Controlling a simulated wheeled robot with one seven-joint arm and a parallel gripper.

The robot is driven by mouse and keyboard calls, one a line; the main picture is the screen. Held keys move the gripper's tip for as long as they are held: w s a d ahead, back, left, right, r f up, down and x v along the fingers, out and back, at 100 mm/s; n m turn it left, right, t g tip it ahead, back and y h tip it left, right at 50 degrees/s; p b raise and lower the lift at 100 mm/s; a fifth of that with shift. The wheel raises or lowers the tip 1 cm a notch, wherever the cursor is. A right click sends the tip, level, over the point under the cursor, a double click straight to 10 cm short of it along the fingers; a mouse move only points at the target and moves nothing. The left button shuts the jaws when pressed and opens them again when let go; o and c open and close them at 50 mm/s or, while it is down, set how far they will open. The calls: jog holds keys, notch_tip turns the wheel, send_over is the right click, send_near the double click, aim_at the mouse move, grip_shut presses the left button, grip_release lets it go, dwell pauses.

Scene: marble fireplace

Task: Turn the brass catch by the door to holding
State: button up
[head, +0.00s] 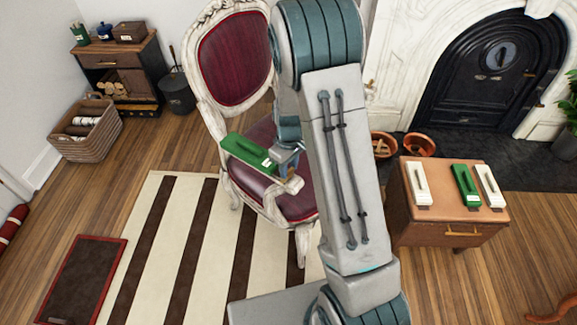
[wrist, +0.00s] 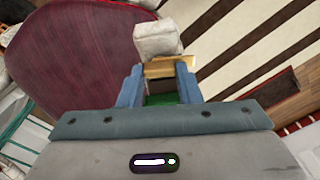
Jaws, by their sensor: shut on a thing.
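The black arched door (head: 487,62) is in the fireplace at the upper right of the head view. Small brass fittings (head: 481,77) show on it, with another at its right side; which one is the catch, and how it is turned, is too small to tell. My gripper (head: 290,152) is far to the left of the door, over the chair. It is shut on a green box (head: 250,153) with a pale slot-like mark. In the wrist view, green and a tan edge show between the fingers (wrist: 159,84); the rest of the box is hidden.
The red-cushioned chair (head: 235,60) is close around my gripper, its pale armrest end (wrist: 157,40) just beyond the fingers. A brown cabinet (head: 440,222) carries two white boxes and a green one. Terracotta pots (head: 419,144) stand by the hearth.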

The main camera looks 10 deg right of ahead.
aim_at(290, 169)
jog(key=m, duration=0.9)
jog(key=shift+d+r, duration=0.1)
jog(key=shift+d, duration=0.05)
jog(key=m+p, duration=0.1)
jog(key=m, duration=0.3)
jog(key=shift+d+m+p, duration=0.1)
jog(key=shift+m+p, duration=0.55)
jog(key=shift+m, duration=1.15)
jog(key=o, duration=1)
notch_tip(290, 169, up, 14)
jog(key=shift+f+p, duration=0.15)
jog(key=shift+p, duration=0.65)
